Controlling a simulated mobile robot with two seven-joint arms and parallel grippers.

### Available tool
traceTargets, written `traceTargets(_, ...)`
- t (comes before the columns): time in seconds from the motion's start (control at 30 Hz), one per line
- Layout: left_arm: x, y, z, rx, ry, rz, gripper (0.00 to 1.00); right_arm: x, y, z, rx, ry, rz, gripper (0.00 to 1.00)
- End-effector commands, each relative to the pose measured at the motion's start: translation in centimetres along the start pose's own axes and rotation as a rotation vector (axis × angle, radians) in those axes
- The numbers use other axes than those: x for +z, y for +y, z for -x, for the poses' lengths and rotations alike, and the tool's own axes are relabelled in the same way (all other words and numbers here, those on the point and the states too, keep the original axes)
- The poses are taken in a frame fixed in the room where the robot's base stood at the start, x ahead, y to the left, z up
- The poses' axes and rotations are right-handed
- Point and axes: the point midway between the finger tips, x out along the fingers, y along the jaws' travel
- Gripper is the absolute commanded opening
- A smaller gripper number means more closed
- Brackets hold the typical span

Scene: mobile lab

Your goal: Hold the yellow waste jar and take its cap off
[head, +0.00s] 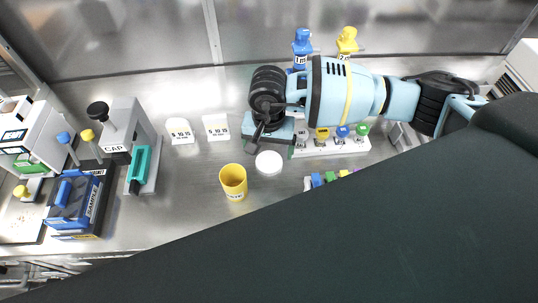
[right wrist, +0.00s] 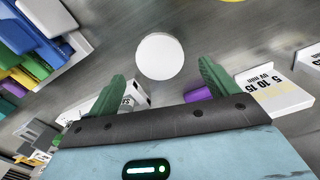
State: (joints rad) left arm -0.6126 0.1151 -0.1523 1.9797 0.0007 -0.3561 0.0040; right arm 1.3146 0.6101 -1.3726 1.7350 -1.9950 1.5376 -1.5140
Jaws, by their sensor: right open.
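The yellow waste jar (head: 233,182) stands upright on the bench in the head view, its mouth open and uncapped. A white round cap (head: 268,162) lies apart from it, to its right, seemingly flat on the bench. My right gripper (head: 270,150) is just behind the cap in the head view, pointing down. In the right wrist view my right gripper (right wrist: 164,78) shows two green fingers spread apart with nothing between them. The cap (right wrist: 160,56) shows just past the fingertips there. A sliver of yellow, likely the jar (right wrist: 232,1), shows at the top edge. My left gripper is not in view.
A CAP stand (head: 118,148) and a blue rack (head: 75,205) stand at the left. Two white timer cards (head: 216,127) lie behind the jar. A white rack (head: 335,146) with coloured tops is right of the gripper.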

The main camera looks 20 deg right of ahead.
Motion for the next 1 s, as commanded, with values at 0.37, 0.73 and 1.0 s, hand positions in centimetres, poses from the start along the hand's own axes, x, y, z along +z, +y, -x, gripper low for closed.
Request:
traceTargets(0.37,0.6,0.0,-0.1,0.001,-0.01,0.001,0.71,0.0,0.0,6.4,0.0,0.001,-0.001,0.86)
traceTargets(0.73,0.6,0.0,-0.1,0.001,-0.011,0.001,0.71,0.0,0.0,7.6,0.001,-0.001,0.0,0.86)
traceTargets(1.0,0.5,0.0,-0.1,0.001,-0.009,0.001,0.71,0.0,0.0,7.6,0.001,0.0,0.0,0.86)
